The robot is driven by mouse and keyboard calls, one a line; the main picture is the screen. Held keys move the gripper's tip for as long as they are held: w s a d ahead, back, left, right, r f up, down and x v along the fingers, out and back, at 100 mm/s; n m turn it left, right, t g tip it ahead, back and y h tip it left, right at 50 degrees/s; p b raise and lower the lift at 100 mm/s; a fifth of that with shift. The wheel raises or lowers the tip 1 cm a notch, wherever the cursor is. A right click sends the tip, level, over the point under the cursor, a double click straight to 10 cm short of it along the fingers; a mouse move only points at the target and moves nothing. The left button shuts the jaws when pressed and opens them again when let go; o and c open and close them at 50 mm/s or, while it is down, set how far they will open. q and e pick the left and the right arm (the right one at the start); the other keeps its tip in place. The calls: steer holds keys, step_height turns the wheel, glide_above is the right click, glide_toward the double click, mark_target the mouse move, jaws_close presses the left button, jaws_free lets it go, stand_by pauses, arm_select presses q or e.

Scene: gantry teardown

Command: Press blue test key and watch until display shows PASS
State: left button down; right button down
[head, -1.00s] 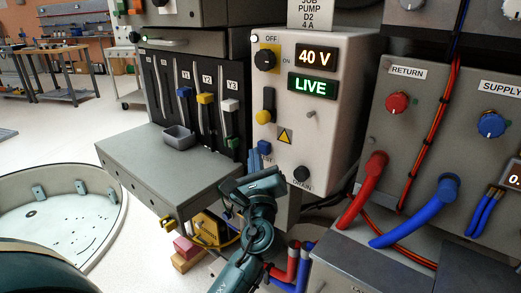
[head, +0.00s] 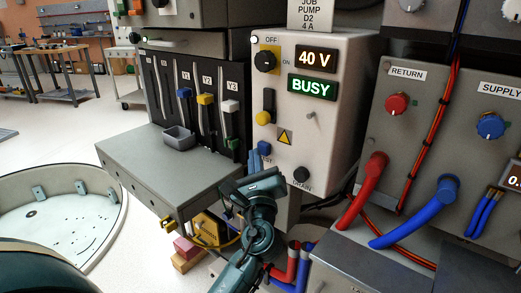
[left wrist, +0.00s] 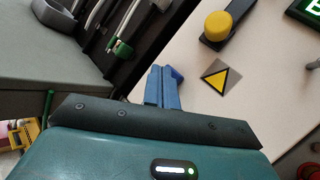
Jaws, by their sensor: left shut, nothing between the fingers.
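The grey pump panel (head: 330,130) stands in the middle of the head view. Its upper display (head: 316,58) reads 40 V and its lower display (head: 312,87) reads BUSY in green. The blue test key (head: 264,148) is low on the panel, left of the yellow warning triangle (head: 285,137). My left gripper (head: 256,158) is shut and empty, its fingertips at the key. In the left wrist view the fingers (left wrist: 162,88) overlap the key (left wrist: 177,73), so I cannot tell whether they touch it. My right gripper is not in view.
A black knob (head: 265,60) and a yellow-ended lever (head: 264,117) sit above the key. The drain knob (head: 301,174) is close to its right. A grey ledge with a small tray (head: 179,138) lies left. Red (head: 362,190) and blue (head: 420,213) hoses run at right.

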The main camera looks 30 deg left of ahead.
arm_select(q)
steer(key=shift+s+a, duration=0.1)
steer(key=shift+s, duration=0.45)
steer(key=s, duration=0.2)
steer(key=s+p, duration=0.1)
steer(key=s, duration=0.1)
steer(key=s+a, duration=0.1)
steer(key=s, duration=0.1)
stand_by(0.5)
